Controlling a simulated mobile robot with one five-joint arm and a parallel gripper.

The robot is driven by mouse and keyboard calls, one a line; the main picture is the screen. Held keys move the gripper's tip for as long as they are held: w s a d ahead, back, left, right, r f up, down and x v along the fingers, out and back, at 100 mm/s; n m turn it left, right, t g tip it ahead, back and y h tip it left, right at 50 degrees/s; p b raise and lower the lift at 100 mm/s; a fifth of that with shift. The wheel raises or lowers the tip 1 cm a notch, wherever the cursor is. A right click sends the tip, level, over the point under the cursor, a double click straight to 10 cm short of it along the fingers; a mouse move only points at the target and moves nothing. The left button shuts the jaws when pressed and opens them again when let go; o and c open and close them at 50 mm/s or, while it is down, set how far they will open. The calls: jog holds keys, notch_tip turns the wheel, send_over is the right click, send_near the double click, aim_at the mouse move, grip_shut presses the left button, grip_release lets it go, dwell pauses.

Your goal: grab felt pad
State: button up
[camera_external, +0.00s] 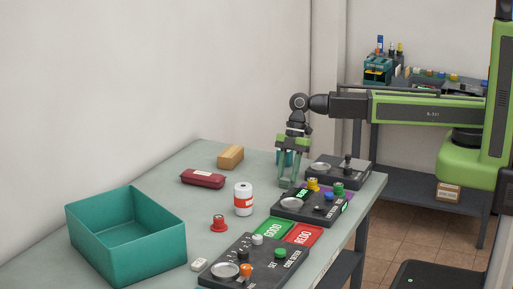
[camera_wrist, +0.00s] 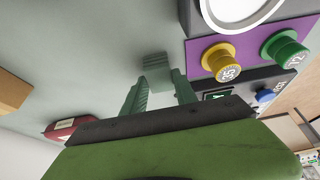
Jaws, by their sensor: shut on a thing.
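My gripper (camera_external: 287,180) points down at the table's far right part, beside the middle control box. In the wrist view my gripper (camera_wrist: 160,82) has its two green fingers close around a small grey-green block (camera_wrist: 155,62), which looks like the felt pad. It sits between the fingertips, low over the grey-green table. In the external view the fingers mostly hide it, and I cannot tell whether it touches the table.
A white-red can (camera_external: 243,203), dark red case (camera_external: 202,178), tan block (camera_external: 230,157) and teal bin (camera_external: 140,251) stand left. The table's middle has free room.

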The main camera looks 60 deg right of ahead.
grip_shut()
